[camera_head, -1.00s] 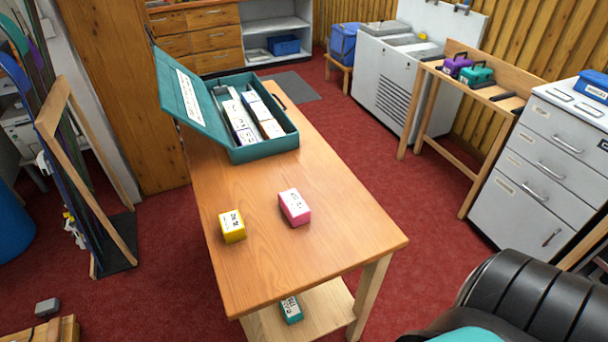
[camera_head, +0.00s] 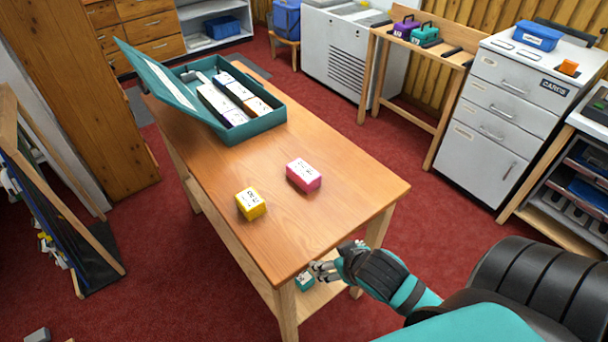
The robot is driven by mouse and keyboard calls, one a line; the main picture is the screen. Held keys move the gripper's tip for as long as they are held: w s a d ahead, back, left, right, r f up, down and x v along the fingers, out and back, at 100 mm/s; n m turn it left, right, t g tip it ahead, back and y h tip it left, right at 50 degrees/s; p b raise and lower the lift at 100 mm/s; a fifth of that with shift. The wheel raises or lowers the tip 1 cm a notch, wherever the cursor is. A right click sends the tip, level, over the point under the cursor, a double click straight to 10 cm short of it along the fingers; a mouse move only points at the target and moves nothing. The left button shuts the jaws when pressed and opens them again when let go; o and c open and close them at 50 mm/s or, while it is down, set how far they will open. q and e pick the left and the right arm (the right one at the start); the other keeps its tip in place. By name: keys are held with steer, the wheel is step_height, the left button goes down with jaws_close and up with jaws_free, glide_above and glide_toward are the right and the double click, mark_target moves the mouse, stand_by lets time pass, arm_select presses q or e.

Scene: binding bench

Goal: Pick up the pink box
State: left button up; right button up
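The pink box (camera_head: 303,175) lies on the wooden table (camera_head: 345,205), right of the yellow box, with a white label on top. My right gripper (camera_head: 318,272) comes in from the lower right, in front of the table's near edge and below and apart from the pink box. My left gripper is not in view.
A yellow box (camera_head: 251,204) stands close to the left of the pink box. An open teal case (camera_head: 258,126) with white boxes sits at the table's far end. The table's right part is clear.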

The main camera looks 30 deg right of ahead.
steer(key=w+d+r+t, duration=0.3)
steer(key=w+d+r, duration=0.1)
steer(key=w, duration=0.1)
steer(key=m+t, duration=0.1)
steer(key=t, duration=0.2)
glide_toward(306, 172)
steer(key=x, duration=0.2)
steer(key=p+x, duration=0.1)
steer(key=shift+w+d+r, duration=0.15)
steer(key=shift+w+d, duration=0.15)
steer(key=shift+w, duration=0.2)
steer(key=shift+w+f, duration=0.25)
steer(key=shift+w, duration=0.1)
steer(key=x, duration=0.2)
steer(key=p+x, duration=0.1)
steer(key=x, duration=0.2)
steer(key=shift+s+a+f, duration=0.15)
steer(key=shift+f, duration=0.05)
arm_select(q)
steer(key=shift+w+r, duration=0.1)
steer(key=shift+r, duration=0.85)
arm_select(e)
steer(key=shift+s, duration=0.1)
steer(key=shift+c, duration=0.2)
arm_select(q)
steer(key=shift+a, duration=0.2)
arm_select(e)
steer(key=c, duration=1.5)
steer(key=shift+c, duration=0.2)
